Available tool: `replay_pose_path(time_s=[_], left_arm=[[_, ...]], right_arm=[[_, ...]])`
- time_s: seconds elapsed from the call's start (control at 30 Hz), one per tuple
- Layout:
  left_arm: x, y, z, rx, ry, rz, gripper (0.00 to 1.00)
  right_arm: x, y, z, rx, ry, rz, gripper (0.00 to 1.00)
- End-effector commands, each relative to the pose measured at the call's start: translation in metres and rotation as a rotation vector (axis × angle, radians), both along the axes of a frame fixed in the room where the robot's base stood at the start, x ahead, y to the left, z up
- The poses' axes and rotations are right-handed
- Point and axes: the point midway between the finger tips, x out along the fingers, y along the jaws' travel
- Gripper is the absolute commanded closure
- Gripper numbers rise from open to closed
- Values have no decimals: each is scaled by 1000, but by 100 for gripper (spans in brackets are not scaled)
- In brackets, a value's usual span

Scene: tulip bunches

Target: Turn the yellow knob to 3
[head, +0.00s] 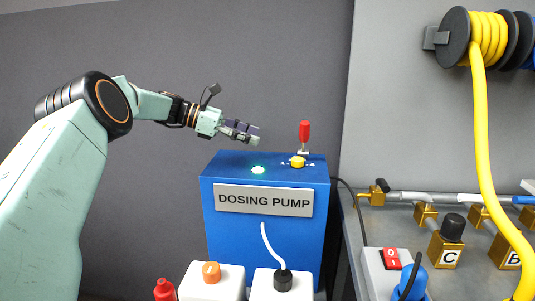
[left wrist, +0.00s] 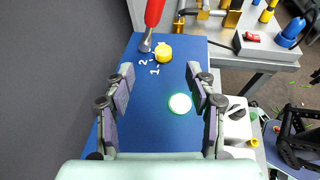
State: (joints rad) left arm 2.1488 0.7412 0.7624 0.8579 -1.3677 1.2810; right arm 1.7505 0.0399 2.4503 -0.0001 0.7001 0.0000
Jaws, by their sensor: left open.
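The yellow knob (head: 298,161) sits on top of the blue dosing pump (head: 220,186), near the back right. It also shows in the left wrist view as a yellow knob (left wrist: 163,52) with the marks 1 and 2 beside it; I cannot make out a 3 or the exact pointer setting. My left gripper (head: 257,137) is open and empty, above the left part of the pump and to the left of the knob. In the left wrist view its two fingers (left wrist: 160,96) stand apart over the blue top, with the knob beyond them. My right gripper is not in view.
A red-handled lever (head: 304,132) stands right behind the knob. A glowing round light (head: 258,170) is on the pump top. White containers (head: 214,283) stand in front. A bench with brass valves (head: 446,249) and a yellow hose (head: 482,120) is on the right.

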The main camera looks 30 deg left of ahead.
Motion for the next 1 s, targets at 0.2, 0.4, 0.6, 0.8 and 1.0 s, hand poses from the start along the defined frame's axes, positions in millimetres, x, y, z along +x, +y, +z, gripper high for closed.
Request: replay_pose_path(time_s=[0.2, 0.4, 0.6, 0.8, 1.0], left_arm=[[-5, -42, 61, -66, -160, -36, 44], [-5, -85, 90, -151, -240, 76, 44], [-8, -117, 79, -191, -214, 279, 44], [-13, -126, 18, -146, -75, 514, 44], [-18, -108, -37, -60, 49, 699, 44]], right_arm=[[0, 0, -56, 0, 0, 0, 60], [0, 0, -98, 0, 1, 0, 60], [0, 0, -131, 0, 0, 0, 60], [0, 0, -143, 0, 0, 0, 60], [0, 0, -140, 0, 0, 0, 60]])
